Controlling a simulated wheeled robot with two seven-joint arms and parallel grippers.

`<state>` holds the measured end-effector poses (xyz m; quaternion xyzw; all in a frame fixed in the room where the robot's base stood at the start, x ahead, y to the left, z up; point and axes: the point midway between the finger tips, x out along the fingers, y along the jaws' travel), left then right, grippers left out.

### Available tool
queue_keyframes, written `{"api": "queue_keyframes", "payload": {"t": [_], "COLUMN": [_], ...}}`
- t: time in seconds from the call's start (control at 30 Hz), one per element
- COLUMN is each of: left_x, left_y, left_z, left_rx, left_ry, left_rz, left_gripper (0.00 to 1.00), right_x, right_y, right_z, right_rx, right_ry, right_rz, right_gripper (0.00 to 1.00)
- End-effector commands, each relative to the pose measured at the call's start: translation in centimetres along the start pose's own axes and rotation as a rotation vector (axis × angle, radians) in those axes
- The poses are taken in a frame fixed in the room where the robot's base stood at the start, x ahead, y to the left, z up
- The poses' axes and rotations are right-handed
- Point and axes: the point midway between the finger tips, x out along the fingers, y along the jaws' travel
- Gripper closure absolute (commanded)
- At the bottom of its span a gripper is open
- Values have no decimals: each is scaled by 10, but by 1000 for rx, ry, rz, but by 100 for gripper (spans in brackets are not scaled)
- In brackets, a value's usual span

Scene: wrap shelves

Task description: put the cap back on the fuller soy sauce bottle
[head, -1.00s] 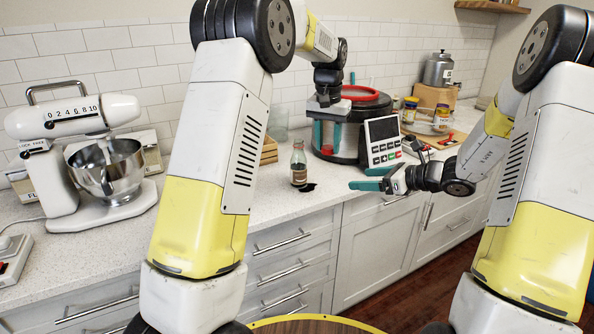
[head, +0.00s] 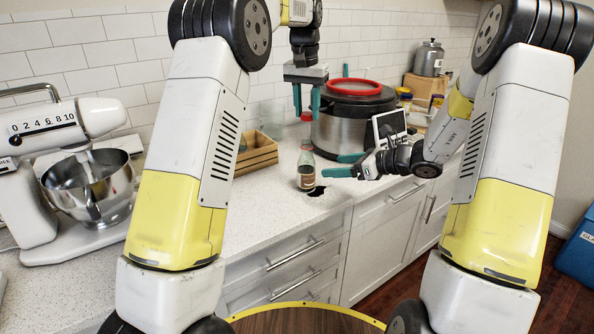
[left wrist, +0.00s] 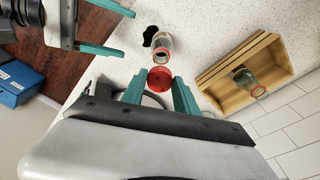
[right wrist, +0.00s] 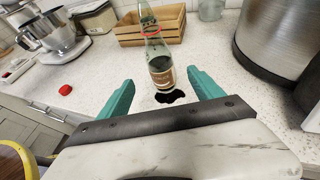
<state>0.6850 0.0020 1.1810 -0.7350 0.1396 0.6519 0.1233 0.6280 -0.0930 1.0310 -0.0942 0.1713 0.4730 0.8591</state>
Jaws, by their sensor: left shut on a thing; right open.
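A clear glass soy sauce bottle (head: 306,172) with a dark label stands upright and uncapped on the counter; it also shows in the left wrist view (left wrist: 164,45) and right wrist view (right wrist: 158,60). A red ring circles its neck. My left gripper (head: 306,108) points down above it, shut on a red cap (left wrist: 159,79), with a gap between cap and bottle mouth. My right gripper (head: 340,165) is open, low and right of the bottle; its fingers (right wrist: 160,92) point toward the bottle and do not touch it.
A dark puddle (right wrist: 171,97) lies at the bottle's foot. Another red cap-like piece (right wrist: 65,88) lies on the counter. A wooden crate (head: 258,155) stands behind left, a steel pot (head: 335,135) behind right. A glass vessel with a red ring (left wrist: 245,78) shows at the crate.

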Motion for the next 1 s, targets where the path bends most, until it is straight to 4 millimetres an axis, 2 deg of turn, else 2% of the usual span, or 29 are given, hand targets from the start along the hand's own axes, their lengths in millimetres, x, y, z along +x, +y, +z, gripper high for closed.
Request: {"api": "queue_keyframes", "payload": {"t": [0.27,0.43,0.57,0.8,1.0], "left_x": [0,0,0,0,0], "left_y": [0,0,0,0,0], "left_z": [0,0,0,0,0], "left_rx": [0,0,0,0,0], "left_ry": [0,0,0,0,0], "left_rz": [0,0,0,0,0], "left_gripper": [100,100,100,100,100], "right_x": [0,10,30,77,106], "right_y": [0,0,1,1,0], "right_z": [0,0,0,0,0], "right_rx": [0,0,0,0,-1], "right_ry": [0,-1,0,0,0], "right_rz": [0,2,3,4,1], "right_gripper": [24,24,24,24,24]}}
